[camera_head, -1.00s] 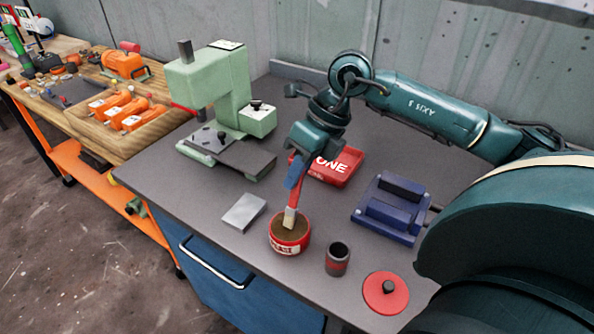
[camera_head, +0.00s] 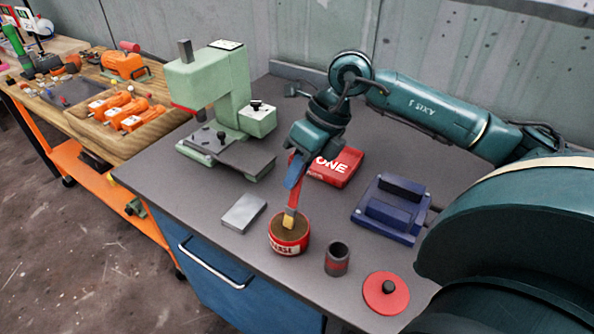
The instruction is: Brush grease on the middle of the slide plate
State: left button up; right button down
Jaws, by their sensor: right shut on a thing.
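My right gripper (camera_head: 296,173) is shut on a brush and holds it steeply above the grease tin. The brush (camera_head: 291,204) has a red handle and points down, with yellowish bristles at the tin's opening. The tin (camera_head: 289,246) is round and red, with brown grease inside, and stands open near the table's front edge. A flat, light grey plate (camera_head: 244,213), which looks like the slide plate, lies on the table just left of the tin. Its surface looks bare. My left gripper is not in view.
A green press-like machine (camera_head: 218,100) stands at the back left. A red box (camera_head: 338,167) and a blue fixture (camera_head: 391,208) lie behind and right of the tin. A dark cup (camera_head: 337,259) and a red lid (camera_head: 386,292) stand to its right.

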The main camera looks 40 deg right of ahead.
jog(key=shift+f, duration=0.1)
jog(key=shift+r+p, duration=2.6)
jog(key=shift+r, duration=1.05)
jog(key=shift+f, duration=0.1)
